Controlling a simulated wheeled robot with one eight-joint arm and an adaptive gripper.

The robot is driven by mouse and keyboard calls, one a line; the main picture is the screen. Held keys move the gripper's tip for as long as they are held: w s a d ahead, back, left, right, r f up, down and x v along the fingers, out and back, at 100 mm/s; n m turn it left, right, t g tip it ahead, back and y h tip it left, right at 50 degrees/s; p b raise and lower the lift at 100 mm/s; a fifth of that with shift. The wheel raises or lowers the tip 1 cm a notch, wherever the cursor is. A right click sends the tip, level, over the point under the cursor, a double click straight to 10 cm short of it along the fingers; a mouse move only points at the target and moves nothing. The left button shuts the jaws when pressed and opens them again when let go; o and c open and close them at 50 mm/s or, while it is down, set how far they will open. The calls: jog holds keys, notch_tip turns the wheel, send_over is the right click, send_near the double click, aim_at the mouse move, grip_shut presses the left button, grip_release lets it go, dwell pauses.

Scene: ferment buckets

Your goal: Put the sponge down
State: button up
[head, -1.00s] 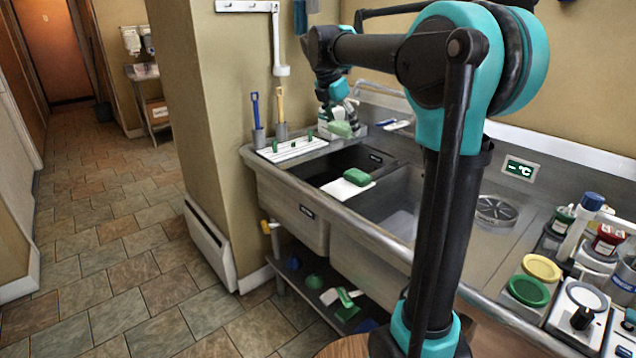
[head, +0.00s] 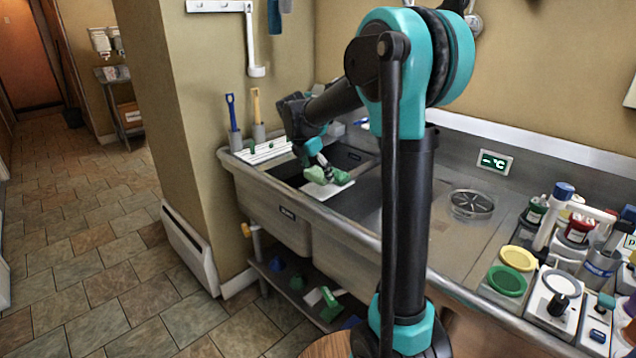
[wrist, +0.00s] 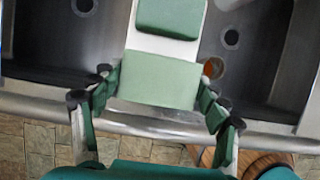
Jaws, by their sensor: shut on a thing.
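A light green sponge (wrist: 158,80) is between the fingers of my gripper (wrist: 158,88) in the wrist view. My gripper is shut on it by its sides. In the head view the light green sponge (head: 316,176) hangs below my gripper (head: 319,165), over or just above the white board on the divider between the basins. I cannot tell whether it touches the board. A darker green sponge (wrist: 170,14) lies on the white board (wrist: 145,42), just beyond the held sponge. The darker sponge (head: 340,178) is partly hidden in the head view.
A steel sink with two basins surrounds the board. A white rack (head: 262,152) stands behind it at the left, near two upright brushes (head: 233,125). Bottles and colored lids (head: 507,280) crowd the right counter. A lower shelf holds small items.

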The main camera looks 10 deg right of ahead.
aim_at(318, 182)
jog(key=shift+f, duration=1.8)
jog(key=o, duration=1.4)
jog(key=shift+f, duration=0.1)
jog(key=shift+o, duration=0.2)
jog(key=v, duration=1.2)
jog(key=shift+r, duration=0.2)
jog(key=shift+d, duration=0.1)
